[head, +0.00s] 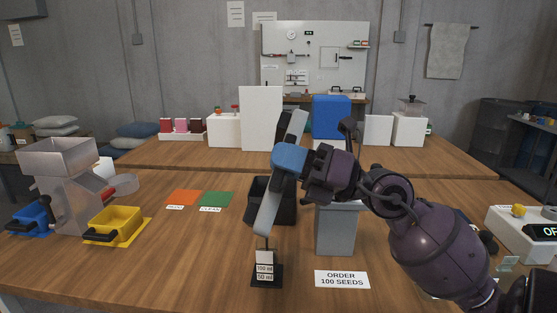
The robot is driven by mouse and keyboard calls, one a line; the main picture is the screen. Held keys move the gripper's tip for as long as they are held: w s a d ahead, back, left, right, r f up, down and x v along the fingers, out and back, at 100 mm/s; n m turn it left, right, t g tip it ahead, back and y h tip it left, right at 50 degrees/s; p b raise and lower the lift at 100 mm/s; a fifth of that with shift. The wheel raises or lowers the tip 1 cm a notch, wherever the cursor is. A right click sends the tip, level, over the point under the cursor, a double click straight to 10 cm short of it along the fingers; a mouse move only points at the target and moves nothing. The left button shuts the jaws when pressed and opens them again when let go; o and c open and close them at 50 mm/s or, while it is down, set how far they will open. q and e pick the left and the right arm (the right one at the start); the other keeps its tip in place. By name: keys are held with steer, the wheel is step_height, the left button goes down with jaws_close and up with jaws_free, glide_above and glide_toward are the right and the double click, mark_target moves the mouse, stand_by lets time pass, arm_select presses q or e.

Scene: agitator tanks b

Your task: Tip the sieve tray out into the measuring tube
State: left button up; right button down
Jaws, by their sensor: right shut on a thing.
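My right gripper (302,163) comes in from the right and is shut on the sieve tray (267,208), a long grey tray with a blue part near the gripper. The tray is steeply tilted, its upper end leaning right and its lower end just above the measuring tube (265,258). The tube stands upright on a black base, with labels reading 100 ml and 50 ml. I cannot see inside the tray, nor any seeds falling. The tray hides part of a black bin (286,208) behind it. My left gripper is not in view.
A grey bin (336,232) stands right of the tube, behind an order card (342,279). A hopper machine (72,185) with blue (31,217) and yellow (116,225) trays stands left. Orange (183,197) and green (216,199) mats lie between. The left front table is clear.

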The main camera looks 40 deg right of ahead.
steer(key=shift+s+d+f, duration=0.1)
steer(key=shift+s+d, duration=0.1)
steer(key=shift+s, duration=0.05)
steer(key=shift+s+d, duration=0.15)
steer(key=shift+s, duration=0.05)
stand_by(0.4)
steer(key=shift+s+d+f+t+y, duration=0.35)
steer(key=shift+s+d+t+y, duration=0.2)
steer(key=shift+s, duration=0.2)
stand_by(0.3)
steer(key=shift+s+d+f+t+y+b, duration=0.4)
steer(key=shift+s+d+t, duration=0.2)
steer(key=shift+s, duration=0.25)
stand_by(1.2)
